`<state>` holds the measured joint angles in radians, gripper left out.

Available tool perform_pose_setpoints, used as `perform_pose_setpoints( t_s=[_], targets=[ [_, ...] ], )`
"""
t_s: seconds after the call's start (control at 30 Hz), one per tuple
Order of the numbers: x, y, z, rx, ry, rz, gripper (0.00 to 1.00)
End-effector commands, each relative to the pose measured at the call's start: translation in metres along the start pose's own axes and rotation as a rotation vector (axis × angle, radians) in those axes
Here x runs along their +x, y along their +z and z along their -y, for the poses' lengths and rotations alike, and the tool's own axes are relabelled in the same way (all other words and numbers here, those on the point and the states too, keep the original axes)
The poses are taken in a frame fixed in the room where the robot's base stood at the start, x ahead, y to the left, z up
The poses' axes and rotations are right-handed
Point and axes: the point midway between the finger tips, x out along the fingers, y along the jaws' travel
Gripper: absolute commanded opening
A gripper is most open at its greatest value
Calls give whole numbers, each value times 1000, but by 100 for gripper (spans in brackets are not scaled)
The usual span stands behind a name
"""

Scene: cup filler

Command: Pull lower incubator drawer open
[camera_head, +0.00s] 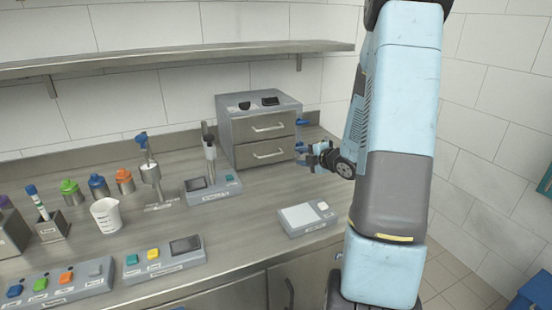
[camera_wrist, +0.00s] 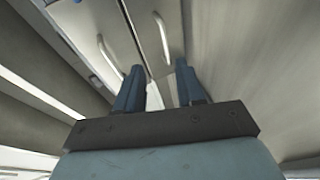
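The incubator (camera_head: 262,104) is a grey box at the back of the counter with two drawers, both looking shut. The lower drawer (camera_head: 250,161) has a pale bar handle (camera_head: 269,155). In the wrist view the lower handle (camera_wrist: 162,38) shows ahead of the fingers, nearer the counter, and the upper handle (camera_wrist: 108,54) lies to its left. My gripper (camera_head: 309,155) is just right of the lower drawer in the head view. In the wrist view my gripper (camera_wrist: 157,66) is open, its two blue fingers apart, with the lower handle beyond the tips, roughly in line with the gap.
A grey device with a pale plate (camera_head: 305,216) stands on the counter in front of the incubator. A dispenser (camera_head: 211,180) stands to its left. A white beaker (camera_head: 106,215) and button panels are further left. A shelf (camera_head: 180,56) runs above. Counter directly before the drawers is mostly clear.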

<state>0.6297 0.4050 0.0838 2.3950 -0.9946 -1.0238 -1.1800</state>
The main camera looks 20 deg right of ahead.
Motion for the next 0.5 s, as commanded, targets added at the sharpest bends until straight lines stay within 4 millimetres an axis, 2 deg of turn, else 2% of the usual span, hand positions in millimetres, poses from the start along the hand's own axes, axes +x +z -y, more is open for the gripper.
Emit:
perform_pose_setpoints(
  t_s=[0.03, 0.2, 0.37, 0.5],
  targets=[
    [0, 2, 10, -9, 20, -27, 38],
    [-1, 2, 25, -47, 92, -100, 38],
    [-2, 1, 29, -61, 121, -125, 38],
    [7, 0, 28, -64, 124, -128, 38]
  ],
)
